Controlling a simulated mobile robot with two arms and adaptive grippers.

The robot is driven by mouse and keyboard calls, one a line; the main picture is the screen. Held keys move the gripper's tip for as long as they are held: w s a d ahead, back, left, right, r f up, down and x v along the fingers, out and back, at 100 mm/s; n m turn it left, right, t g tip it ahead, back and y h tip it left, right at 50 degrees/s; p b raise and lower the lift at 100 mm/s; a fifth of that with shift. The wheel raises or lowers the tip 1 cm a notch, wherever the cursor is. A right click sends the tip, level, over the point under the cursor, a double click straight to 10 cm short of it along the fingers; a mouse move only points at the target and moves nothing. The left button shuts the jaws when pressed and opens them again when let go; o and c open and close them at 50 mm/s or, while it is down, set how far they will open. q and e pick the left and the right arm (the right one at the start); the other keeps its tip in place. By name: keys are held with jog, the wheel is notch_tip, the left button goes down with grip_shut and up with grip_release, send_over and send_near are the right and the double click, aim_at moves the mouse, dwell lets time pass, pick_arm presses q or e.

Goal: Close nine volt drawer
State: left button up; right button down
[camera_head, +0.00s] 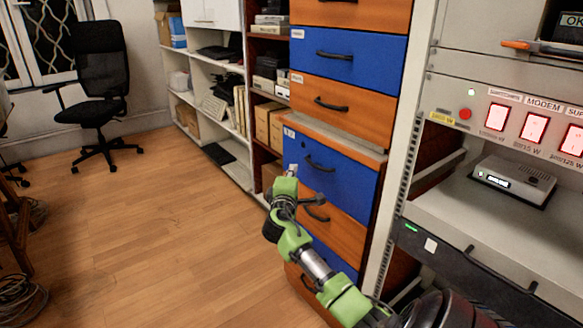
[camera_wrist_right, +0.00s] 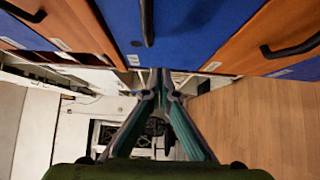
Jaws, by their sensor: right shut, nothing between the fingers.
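A drawer cabinet (camera_head: 378,148) of alternating blue and orange drawers with black handles stands at the centre. Its labels are too small to read, so I cannot tell which drawer is the nine volt one. My right gripper (camera_head: 291,172) is shut and empty at the left edge of a lower blue drawer (camera_head: 345,185), above an orange drawer (camera_head: 345,232). In the right wrist view the fingertips (camera_wrist_right: 160,77) meet close to a blue drawer front (camera_wrist_right: 195,35); I cannot tell whether they touch it. My left gripper is out of view.
An equipment rack (camera_head: 402,125) with a modem panel and a small grey device (camera_head: 514,182) stands close on the right. Shelves (camera_head: 209,75) with boxes and folders line the wall behind. A black office chair (camera_head: 102,85) is far left. The wooden floor (camera_head: 150,225) left of the drawers is clear.

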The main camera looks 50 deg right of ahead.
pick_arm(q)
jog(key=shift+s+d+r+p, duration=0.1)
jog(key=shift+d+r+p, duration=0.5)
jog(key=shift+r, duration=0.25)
pick_arm(e)
jog(key=v, duration=0.8)
jog(key=shift+f, duration=0.2)
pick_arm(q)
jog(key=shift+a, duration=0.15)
pick_arm(e)
jog(key=shift+s+d, duration=0.1)
jog(key=shift+d, duration=0.05)
